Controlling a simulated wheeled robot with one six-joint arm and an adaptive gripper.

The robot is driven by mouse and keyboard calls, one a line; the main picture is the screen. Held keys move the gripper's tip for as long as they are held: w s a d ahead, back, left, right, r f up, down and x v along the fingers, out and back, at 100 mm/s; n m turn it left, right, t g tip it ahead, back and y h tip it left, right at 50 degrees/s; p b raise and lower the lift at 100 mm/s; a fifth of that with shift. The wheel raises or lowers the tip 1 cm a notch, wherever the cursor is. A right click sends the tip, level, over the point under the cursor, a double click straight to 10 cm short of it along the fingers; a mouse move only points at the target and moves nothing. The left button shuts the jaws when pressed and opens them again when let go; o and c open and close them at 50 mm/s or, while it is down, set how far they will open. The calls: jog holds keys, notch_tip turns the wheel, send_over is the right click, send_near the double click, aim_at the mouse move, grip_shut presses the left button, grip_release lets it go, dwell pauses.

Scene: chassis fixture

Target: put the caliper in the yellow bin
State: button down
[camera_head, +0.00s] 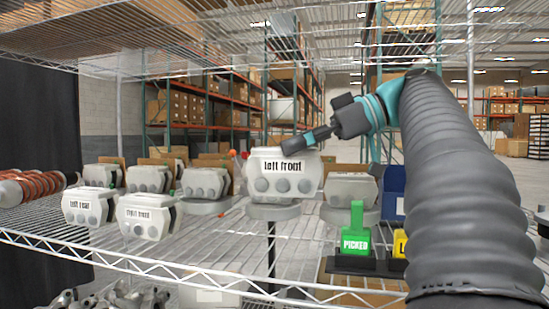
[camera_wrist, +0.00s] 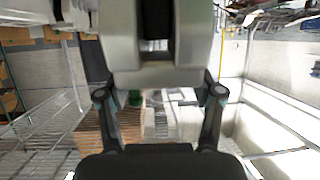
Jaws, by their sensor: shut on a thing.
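A light grey caliper (camera_head: 283,178) labelled "left front" is at the middle of the wire shelf, upright over a round grey stand. I cannot tell whether it touches the stand. My gripper (camera_head: 297,144) reaches in from the right and is shut on its upper part. In the wrist view the caliper (camera_wrist: 158,75) fills the space between the two fingers of my gripper (camera_wrist: 160,93). No yellow bin can be made out. A small yellow piece (camera_head: 400,245) with a letter on it is partly hidden behind my arm.
Other calipers, including "left rear" (camera_head: 88,206) and "right front" (camera_head: 146,216), stand to the left. Another caliper (camera_head: 350,188) is close on the right. A green "PICKED" tag (camera_head: 356,238) and a blue bin (camera_head: 393,190) are further right. An upper wire shelf (camera_head: 150,35) hangs overhead.

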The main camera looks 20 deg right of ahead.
jog(key=shift+s+d+r, duration=0.2)
jog(key=shift+d+r, duration=0.05)
jog(key=shift+r, duration=3.5)
jog(key=shift+w+d+f, duration=0.65)
jog(key=shift+w+f, duration=0.1)
jog(key=shift+f, duration=0.1)
jog(key=shift+w+d+f, duration=0.2)
jog(key=shift+f, duration=0.45)
jog(key=shift+w+d+f, duration=0.15)
jog(key=shift+w+f, duration=0.05)
jog(key=shift+f, duration=0.4)
jog(key=f, duration=0.2)
jog(key=s+a+f, duration=0.1)
jog(key=shift+f, duration=0.1)
jog(key=shift+s+a+f, duration=0.1)
jog(key=shift+s+a, duration=0.1)
jog(key=shift+s, duration=0.1)
jog(key=shift+s+a+r, duration=0.3)
jog(key=shift+s+a, duration=0.1)
jog(key=shift+s, duration=0.05)
jog(key=shift+a, duration=0.1)
